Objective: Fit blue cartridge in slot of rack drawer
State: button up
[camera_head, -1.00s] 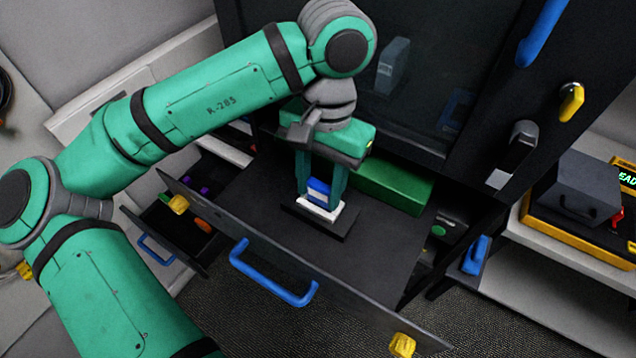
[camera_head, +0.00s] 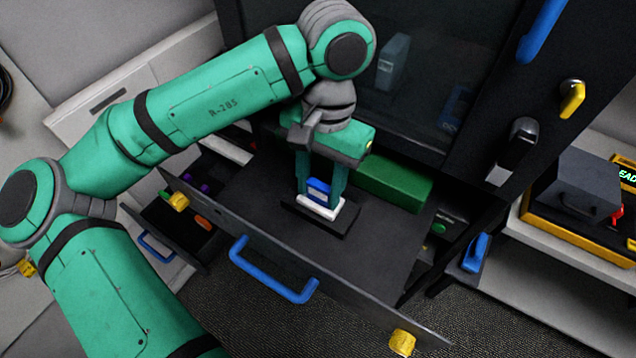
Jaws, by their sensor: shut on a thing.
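My gripper (camera_head: 320,190) points down into the open rack drawer (camera_head: 260,215) and is shut on the blue cartridge (camera_head: 318,186). The cartridge is upright between the green fingers, with a pale label on its front. Its lower end is at a white slot piece (camera_head: 321,208) on a flat black base (camera_head: 340,224) on the drawer floor. I cannot tell how deep the cartridge sits in the slot, as the slot's inside is hidden.
A green block (camera_head: 392,184) lies at the back of the drawer. The drawer front has a blue handle (camera_head: 272,282) and yellow knobs. A smaller open drawer (camera_head: 165,215) at left holds small coloured pieces. A dark cabinet door (camera_head: 400,80) stands close behind my gripper.

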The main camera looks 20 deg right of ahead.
jog(key=shift+f, duration=0.3)
dwell(0.4)
jog(key=o, duration=1.1)
jog(key=shift+o, duration=0.6)
jog(key=o, duration=0.4)
jog(key=shift+c, duration=0.2)
jog(key=shift+r, duration=0.1)
jog(key=shift+r, duration=3.45)
